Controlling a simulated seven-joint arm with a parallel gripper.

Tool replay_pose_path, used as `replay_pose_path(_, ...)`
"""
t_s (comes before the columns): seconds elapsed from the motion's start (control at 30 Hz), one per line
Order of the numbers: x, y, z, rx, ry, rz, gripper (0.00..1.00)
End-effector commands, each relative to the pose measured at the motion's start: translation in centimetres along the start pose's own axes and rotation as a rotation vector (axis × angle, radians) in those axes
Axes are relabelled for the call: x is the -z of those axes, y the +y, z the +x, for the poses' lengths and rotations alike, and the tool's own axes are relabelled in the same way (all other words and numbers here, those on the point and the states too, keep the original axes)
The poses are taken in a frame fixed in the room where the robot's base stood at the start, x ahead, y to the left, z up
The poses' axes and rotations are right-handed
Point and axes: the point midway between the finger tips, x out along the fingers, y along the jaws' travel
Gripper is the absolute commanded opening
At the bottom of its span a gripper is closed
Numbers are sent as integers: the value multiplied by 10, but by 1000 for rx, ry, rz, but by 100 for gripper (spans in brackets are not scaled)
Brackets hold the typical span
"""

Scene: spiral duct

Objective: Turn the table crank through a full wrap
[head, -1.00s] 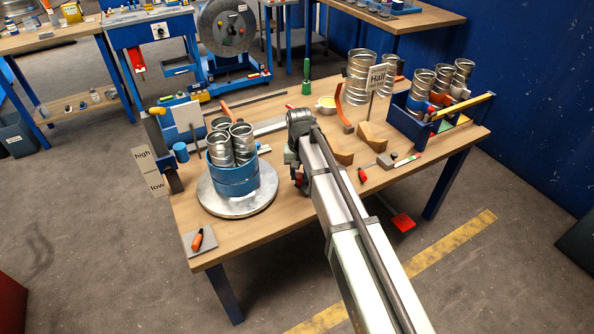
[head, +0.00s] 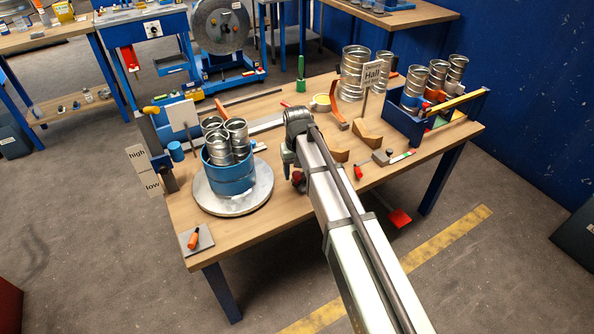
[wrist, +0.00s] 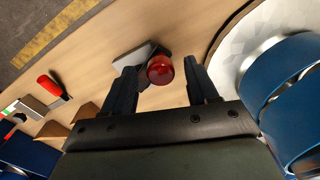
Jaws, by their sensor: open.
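The crank's round red knob (wrist: 160,69) sits beside a grey metal arm in the wrist view. In the head view the red knob (head: 298,178) shows just below my gripper (head: 289,165), right of the turntable. My gripper's two dark fingers (wrist: 161,76) are apart, one on each side of the knob in the wrist view. I cannot tell how far above the knob they are. The round metal turntable (head: 225,205) carries a blue drum (head: 229,178) with several silver duct pieces standing in it. Much of the crank arm is hidden.
A blue crate (head: 405,126) with ducts stands at the right. Wooden saddles (head: 367,134), a "Hall" sign (head: 372,74) and a red-handled tool (head: 359,172) lie beyond my arm. A "high/low" sign (head: 145,172) stands at the left edge. The front of the table is fairly clear.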

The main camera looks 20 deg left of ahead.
Motion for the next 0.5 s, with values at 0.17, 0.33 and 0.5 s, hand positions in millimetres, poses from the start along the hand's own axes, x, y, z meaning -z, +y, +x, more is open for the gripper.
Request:
replay_pose_path(0.17, 0, 0, -2, 0, 0, 0, 58)
replay_pose_path(0.33, 0, 0, -16, 0, 1, 0, 58)
replay_pose_path(0.5, 1, 0, -42, 0, 2, 0, 58)
